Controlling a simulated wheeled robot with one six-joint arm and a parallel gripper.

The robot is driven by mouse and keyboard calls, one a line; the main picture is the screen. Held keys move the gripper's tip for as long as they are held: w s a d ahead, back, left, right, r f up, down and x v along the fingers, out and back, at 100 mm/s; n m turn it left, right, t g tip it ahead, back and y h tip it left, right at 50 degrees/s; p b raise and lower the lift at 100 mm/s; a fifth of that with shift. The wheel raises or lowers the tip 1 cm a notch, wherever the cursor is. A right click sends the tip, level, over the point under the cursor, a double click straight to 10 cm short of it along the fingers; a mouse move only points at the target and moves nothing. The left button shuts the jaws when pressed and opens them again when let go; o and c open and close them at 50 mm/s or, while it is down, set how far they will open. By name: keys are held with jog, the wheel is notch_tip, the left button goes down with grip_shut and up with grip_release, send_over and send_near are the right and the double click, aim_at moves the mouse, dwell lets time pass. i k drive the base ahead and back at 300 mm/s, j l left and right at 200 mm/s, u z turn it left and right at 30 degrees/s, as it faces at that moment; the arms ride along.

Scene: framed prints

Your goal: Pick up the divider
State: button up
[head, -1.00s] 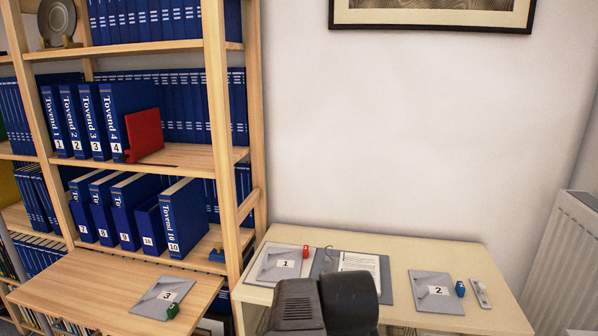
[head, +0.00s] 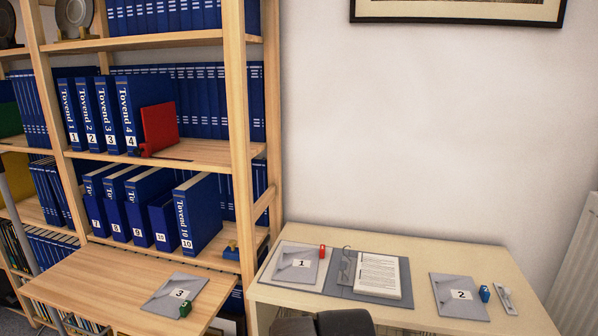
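A red upright plate (head: 160,128), which looks like the divider, stands on the middle shelf of the wooden bookcase. It is beside the right side of the blue volume marked 4 (head: 146,95), with a small red foot at its lower front. My gripper's fingers are not in view. Only dark rounded parts of my arm show at the bottom edge, in front of the desk and well below and right of the red plate. Nothing of mine is near the plate.
The shelf board (head: 205,152) right of the plate is bare. A bookcase post (head: 238,120) stands further right. Blue volumes (head: 200,215) fill much of the shelf below. A wooden ledge (head: 120,290) juts out lower down, and a pale desk (head: 420,250) holds envelopes and papers.

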aim_at(461, 298)
jog(key=j+u, duration=0.1)
jog(key=k+j+z, duration=0.1)
jog(key=k+l+z, duration=0.2)
jog(key=i+j+z, duration=0.1)
jog(key=z, duration=0.95)
